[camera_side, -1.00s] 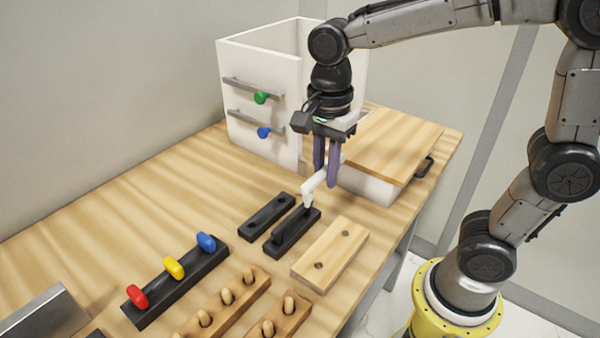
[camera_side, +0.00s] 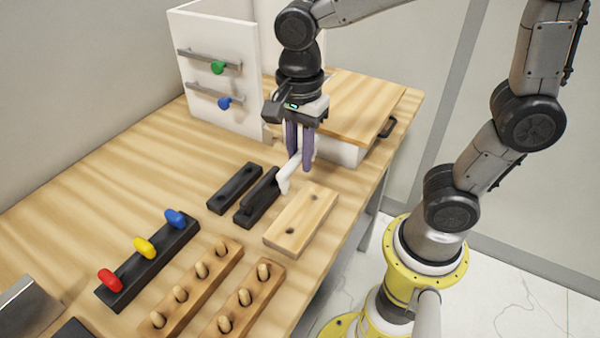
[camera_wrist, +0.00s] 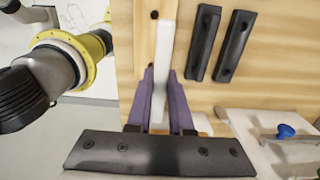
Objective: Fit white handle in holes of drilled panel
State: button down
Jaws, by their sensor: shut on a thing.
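My gripper (camera_side: 300,168) is shut on a white handle (camera_side: 284,182), gripping it above the table. The handle slants down between the fingers, and its lower end is near the back left edge of the drilled panel. The drilled panel (camera_side: 304,216) is a light wood block with two dark holes, lying on the table. In the wrist view the white handle (camera_wrist: 163,60) extends away between the purple fingers (camera_wrist: 160,85). It lies beside or over the drilled panel (camera_wrist: 145,45), hiding part of it; one hole shows near the top. I cannot tell whether handle and panel touch.
Two black bars (camera_side: 235,190) (camera_side: 258,205) lie left of the panel. A black rack with coloured knobs (camera_side: 150,262) and wooden peg blocks (camera_side: 190,290) are in front. A white cabinet (camera_side: 215,45) and a wood-topped drawer box (camera_side: 350,105) stand behind.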

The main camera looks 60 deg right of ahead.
notch_tip(320, 180, down, 3)
jog(key=s+a, duration=0.1)
jog(key=s, duration=0.1)
send_over(303, 211)
jog(key=shift+s+f, duration=0.1)
jog(key=shift+f, duration=2.2)
jog(key=shift+f, duration=1.05)
dwell(0.5)
jog(key=c, duration=0.7)
grip_release()
jog(key=shift+c, duration=0.2)
jog(key=shift+r, duration=0.1)
jog(key=shift+r, duration=2.45)
